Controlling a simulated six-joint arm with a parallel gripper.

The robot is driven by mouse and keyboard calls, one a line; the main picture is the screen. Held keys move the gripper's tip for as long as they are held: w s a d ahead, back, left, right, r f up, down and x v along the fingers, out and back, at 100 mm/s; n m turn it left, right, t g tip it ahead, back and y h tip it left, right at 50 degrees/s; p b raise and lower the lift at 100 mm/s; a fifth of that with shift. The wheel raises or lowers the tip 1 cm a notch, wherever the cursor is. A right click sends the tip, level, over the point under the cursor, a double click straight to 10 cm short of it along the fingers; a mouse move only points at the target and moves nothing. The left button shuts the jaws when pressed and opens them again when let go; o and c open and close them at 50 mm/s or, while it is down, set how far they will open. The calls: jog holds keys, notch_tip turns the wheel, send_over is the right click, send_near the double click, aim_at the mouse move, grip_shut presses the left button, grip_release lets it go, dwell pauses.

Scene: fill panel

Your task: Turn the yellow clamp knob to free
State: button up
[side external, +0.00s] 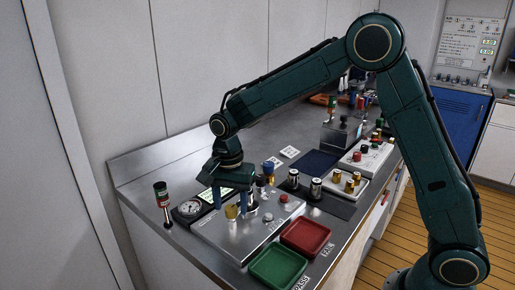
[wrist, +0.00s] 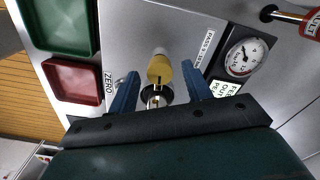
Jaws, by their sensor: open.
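The yellow clamp knob (side external: 231,211) stands on the grey metal panel (side external: 210,232), near the gauge. In the wrist view the yellow knob (wrist: 160,70) lies between my two blue fingers, with a black and silver round fitting (wrist: 153,97) close beside it. My gripper (side external: 234,206) points down over the panel, its fingers apart on either side of the knob. In the wrist view my gripper (wrist: 159,72) is open, with a visible gap between each finger and the knob. Whether the fingertips are level with the knob is hard to tell.
A green tray (side external: 272,268) and a red tray (side external: 306,236) lie in front.

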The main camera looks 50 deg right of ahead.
jog(key=shift+f, duration=0.45)
jog(key=c, duration=1)
jog(key=shift+o, duration=0.2)
jog(key=shift+n, duration=0.4)
jog(key=n, duration=1.2)
